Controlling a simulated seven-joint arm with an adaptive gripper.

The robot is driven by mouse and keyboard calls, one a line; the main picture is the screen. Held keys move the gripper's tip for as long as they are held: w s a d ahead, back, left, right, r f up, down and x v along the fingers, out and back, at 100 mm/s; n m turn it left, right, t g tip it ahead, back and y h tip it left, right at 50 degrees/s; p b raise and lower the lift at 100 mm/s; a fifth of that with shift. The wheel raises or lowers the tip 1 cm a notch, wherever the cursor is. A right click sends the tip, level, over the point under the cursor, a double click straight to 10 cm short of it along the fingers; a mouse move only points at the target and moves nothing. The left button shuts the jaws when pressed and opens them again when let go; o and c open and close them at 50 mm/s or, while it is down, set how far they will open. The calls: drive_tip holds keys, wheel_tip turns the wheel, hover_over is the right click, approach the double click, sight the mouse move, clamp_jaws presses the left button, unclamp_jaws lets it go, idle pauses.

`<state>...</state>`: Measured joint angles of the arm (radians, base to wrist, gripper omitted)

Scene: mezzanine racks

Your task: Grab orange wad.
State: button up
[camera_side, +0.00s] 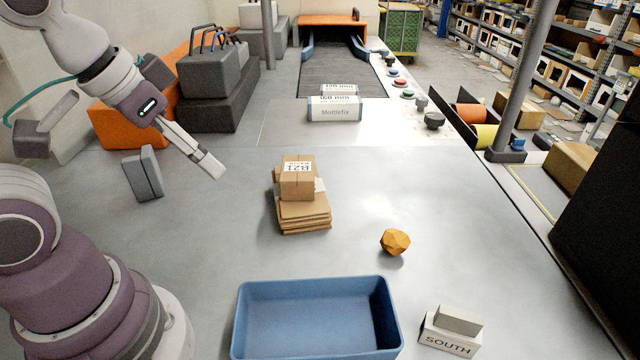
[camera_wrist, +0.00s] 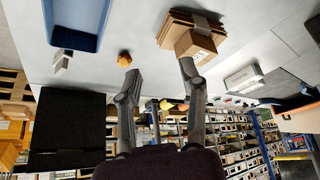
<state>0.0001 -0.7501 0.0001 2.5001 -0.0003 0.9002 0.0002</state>
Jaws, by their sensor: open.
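The orange wad (camera_side: 395,242) is a small faceted ball on the grey table, behind the right end of the blue tray. It also shows in the wrist view (camera_wrist: 124,59), near the tip of the left finger in the picture but farther away. My gripper (camera_side: 210,168) is raised at the left, well apart from the wad, with the box stack between them in the side view. In the wrist view my gripper (camera_wrist: 158,72) has its two fingers spread, with nothing between them.
A cardboard box (camera_side: 298,183) sits on a stack of flat cardboard (camera_side: 305,221). A blue tray (camera_side: 318,283) stands at the front. A SOUTH block (camera_side: 449,340) is at front right, and a grey block (camera_side: 142,174) at left. A Mottlefix box (camera_side: 335,110) is farther back. Table around the wad is clear.

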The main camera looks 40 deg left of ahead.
drive_tip(key=shift+o, duration=0.2)
drive_tip(key=o, duration=0.7)
drive_tip(key=shift+c, duration=0.2)
drive_tip(key=m+h, duration=0.3)
drive_tip(key=m, duration=1.3)
hover_over(389, 234)
drive_tip(key=s+a, duration=0.2)
drive_tip(key=s, duration=0.2)
wheel_tip(389, 234, down, 11)
drive_tip(key=x, duration=1)
drive_tip(key=shift+f, duration=0.3)
